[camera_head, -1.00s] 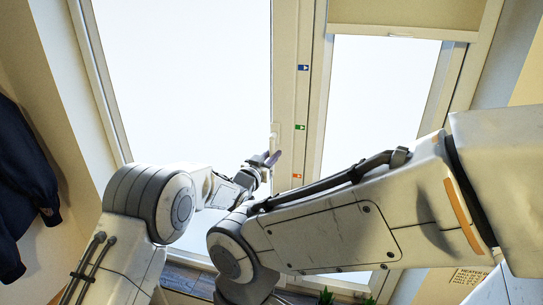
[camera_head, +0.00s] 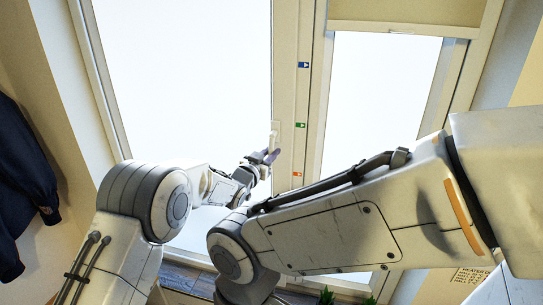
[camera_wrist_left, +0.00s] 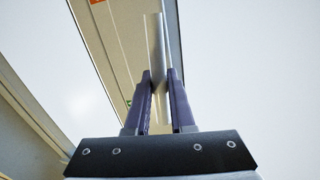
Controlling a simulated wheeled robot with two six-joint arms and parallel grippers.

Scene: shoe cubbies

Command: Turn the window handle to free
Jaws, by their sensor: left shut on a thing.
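The window handle (camera_head: 274,138) is a pale lever on the window's vertical frame member (camera_head: 286,100). In the head view it points down and slightly left, partly hidden by my fingers. My left gripper (camera_head: 267,156) is at its lower part. In the left wrist view the purple fingers of this gripper (camera_wrist_left: 161,76) stand on both sides of the handle (camera_wrist_left: 154,40) and are shut on it. My right arm crosses the lower right of the head view, but its gripper is out of view.
Blue (camera_head: 303,65), green (camera_head: 300,125) and orange (camera_head: 297,174) labels run down the frame right of the handle. A dark jacket (camera_head: 22,180) hangs at the left. A sill (camera_head: 195,278) and plant tips (camera_head: 326,296) show below.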

